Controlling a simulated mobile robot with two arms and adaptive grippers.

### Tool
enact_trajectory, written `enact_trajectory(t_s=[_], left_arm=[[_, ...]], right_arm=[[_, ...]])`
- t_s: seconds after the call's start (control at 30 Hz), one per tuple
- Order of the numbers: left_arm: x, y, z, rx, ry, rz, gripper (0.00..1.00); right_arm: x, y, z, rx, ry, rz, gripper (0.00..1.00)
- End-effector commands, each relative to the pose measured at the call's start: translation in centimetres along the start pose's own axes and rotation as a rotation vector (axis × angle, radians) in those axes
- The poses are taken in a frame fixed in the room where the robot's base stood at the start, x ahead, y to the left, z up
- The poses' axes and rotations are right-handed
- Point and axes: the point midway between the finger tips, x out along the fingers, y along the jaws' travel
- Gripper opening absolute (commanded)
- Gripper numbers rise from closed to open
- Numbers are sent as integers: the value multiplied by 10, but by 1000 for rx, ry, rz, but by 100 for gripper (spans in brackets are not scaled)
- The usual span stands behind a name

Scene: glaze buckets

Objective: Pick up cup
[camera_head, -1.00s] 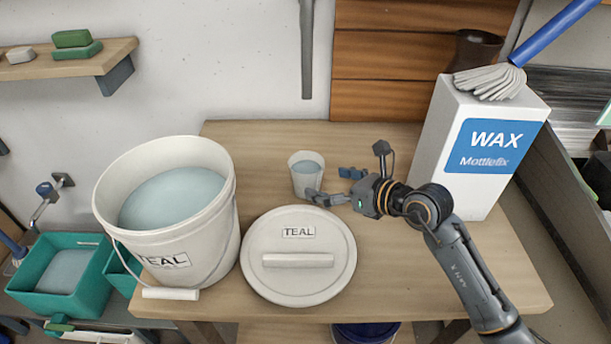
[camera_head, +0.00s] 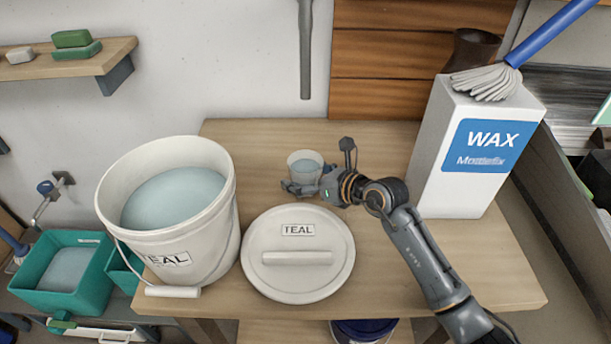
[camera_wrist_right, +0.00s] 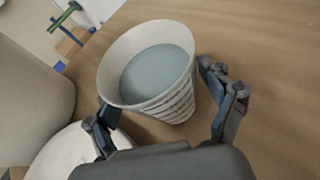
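The cup (camera_head: 305,167) is small and white, with pale blue liquid in it, and stands upright on the wooden table behind the lid. In the right wrist view the cup (camera_wrist_right: 172,98) has dark line markings on its side. My right gripper (camera_head: 305,186) is at the cup, with its fingers open around it. In the wrist view the right gripper (camera_wrist_right: 155,95) has one finger at each side of the cup; the right finger is very near the wall, and contact is unclear. My left gripper is not in view.
A large white bucket (camera_head: 222,222) labelled TEAL, with blue liquid, stands left of the cup. Its round lid (camera_head: 298,279) lies in front. A white WAX box (camera_head: 435,150) with a brush (camera_head: 488,82) on top stands right. Bare table (camera_head: 250,150) lies behind.

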Motion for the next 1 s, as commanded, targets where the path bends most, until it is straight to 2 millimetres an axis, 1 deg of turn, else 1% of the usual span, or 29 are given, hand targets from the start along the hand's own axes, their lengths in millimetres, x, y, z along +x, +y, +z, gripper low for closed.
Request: enact_trajectory(t_s=[0.03,0.23,0.27,0.67,0.83,1.0], left_arm=[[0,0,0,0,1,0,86],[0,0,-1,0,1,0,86],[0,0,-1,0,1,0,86],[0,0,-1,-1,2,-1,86],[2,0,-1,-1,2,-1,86],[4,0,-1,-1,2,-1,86]], right_arm=[[0,0,0,0,0,0,64],[0,0,0,1,1,0,23],[0,0,1,0,-1,0,22],[-1,0,2,0,-1,0,22],[-4,1,9,-1,-2,0,22],[-8,2,20,-3,-3,-1,22]])
